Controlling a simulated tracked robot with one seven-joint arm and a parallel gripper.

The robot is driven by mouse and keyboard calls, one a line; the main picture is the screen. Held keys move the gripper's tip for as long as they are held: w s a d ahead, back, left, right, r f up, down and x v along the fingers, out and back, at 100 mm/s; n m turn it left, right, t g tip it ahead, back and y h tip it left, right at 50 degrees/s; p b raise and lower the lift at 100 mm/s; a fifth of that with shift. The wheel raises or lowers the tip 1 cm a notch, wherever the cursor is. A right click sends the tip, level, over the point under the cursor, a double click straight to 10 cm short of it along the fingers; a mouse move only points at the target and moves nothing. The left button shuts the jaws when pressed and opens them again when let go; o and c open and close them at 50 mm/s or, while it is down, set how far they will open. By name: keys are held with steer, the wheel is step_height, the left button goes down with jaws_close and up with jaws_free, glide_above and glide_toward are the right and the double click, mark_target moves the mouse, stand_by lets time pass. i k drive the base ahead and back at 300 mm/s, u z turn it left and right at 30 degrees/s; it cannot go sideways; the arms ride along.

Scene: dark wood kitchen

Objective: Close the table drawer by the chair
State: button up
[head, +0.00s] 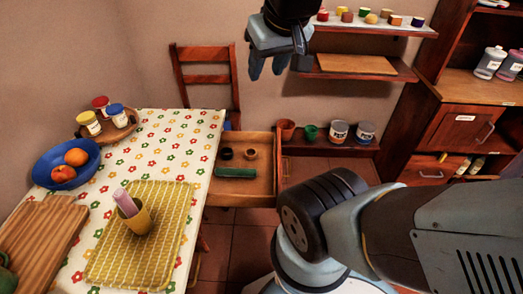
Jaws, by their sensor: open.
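The table drawer (258,184) is pulled out from the right side of the table (148,131), next to the wooden chair (206,79). My gripper (267,75) is at the top of the head view, fingers pointing down and empty. It appears well above and apart from the drawer. The drawer's outer front is seen only edge-on, on its right side. The table has a flowered cloth.
On the table are a blue bowl of fruit (67,165), a yellow cup (134,217), a cutting board (40,236) and a round tray with jars. Pots and cans stand on a low shelf (331,142) behind the drawer. A cabinet (464,129) stands at right.

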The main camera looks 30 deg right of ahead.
mark_target(263, 191)
steer(key=u, duration=0.5)
steer(key=k, duration=1.95)
steer(key=z, duration=0.5)
steer(key=i, duration=0.95)
steer(key=u, duration=0.05)
